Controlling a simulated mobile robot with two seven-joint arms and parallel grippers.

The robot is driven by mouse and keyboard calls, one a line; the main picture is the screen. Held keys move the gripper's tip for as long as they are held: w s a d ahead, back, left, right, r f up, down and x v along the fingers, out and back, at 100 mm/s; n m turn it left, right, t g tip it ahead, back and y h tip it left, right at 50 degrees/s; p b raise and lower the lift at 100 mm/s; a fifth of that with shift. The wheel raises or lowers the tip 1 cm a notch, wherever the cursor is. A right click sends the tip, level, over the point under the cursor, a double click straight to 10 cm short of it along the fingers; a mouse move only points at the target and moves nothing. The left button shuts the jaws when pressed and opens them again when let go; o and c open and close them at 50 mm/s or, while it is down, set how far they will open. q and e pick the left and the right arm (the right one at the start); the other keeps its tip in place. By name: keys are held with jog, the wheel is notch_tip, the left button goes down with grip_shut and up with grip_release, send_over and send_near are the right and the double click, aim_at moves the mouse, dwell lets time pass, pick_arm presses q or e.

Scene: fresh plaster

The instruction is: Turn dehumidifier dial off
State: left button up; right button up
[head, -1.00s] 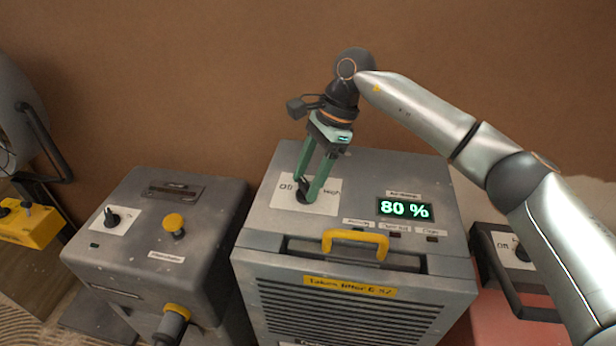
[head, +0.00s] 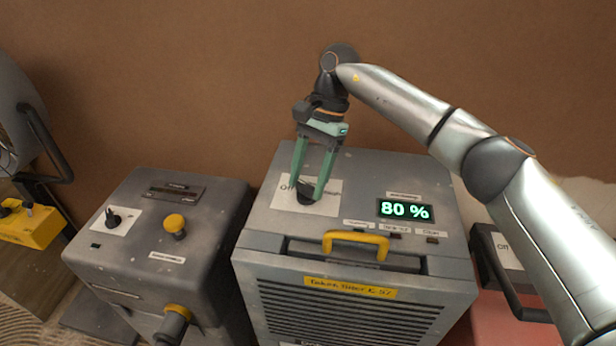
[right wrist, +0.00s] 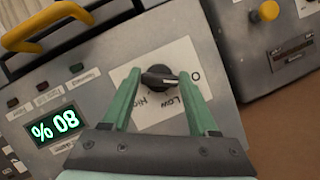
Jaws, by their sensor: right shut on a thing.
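The dehumidifier (head: 355,290) is a grey box with a yellow handle and a lit 80 % display. Its black dial (head: 304,198) sits on a white label plate on the top left. In the right wrist view the dial (right wrist: 157,79) has a light pointer mark turned toward the partly hidden "O" label; "Low" and "High" are also readable. My right gripper (head: 307,187) reaches down from above and is shut on the dial, one finger on each side. The right gripper's fingers also flank it in the right wrist view (right wrist: 158,74). My left gripper is not in view.
A second grey machine (head: 160,235) with a yellow button and its own black knob stands close on the left. A dark unit with an "Off" label (head: 508,250) stands at the right. A brown wall (head: 200,80) rises behind.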

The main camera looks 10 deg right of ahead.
jog(key=o, duration=1.4)
pick_arm(q)
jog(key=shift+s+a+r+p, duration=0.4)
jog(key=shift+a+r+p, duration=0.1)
jog(key=shift+p, duration=0.5)
pick_arm(e)
jog(key=v, duration=1.2)
jog(key=shift+d+r, duration=0.15)
jog(key=shift+r, duration=0.1)
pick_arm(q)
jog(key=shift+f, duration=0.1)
